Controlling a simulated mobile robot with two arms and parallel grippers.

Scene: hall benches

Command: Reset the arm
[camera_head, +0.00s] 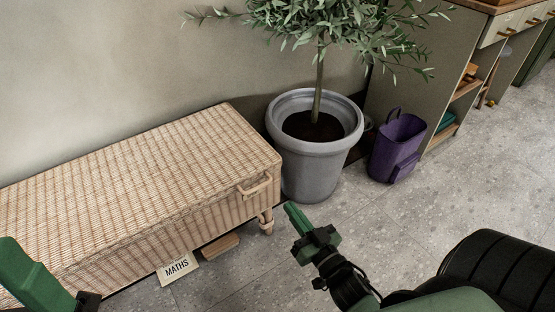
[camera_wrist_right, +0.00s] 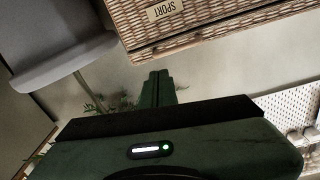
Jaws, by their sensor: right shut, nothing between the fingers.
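My right gripper (camera_head: 292,212) is green and black. In the head view it is low centre-right, in front of the grey plant pot and to the right of the wicker bench. Its fingers are together with nothing between them. The right wrist view also shows its two fingers (camera_wrist_right: 157,88) side by side. My left arm (camera_head: 34,281) shows as a green part at the lower left edge of the head view. The left gripper's fingertips are not visible.
A wicker bench (camera_head: 130,170) runs along the wall at left. A grey pot (camera_head: 312,170) holds a small tree. A purple bag (camera_head: 396,148) stands beside it. The floor (camera_head: 460,180) at right is clear.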

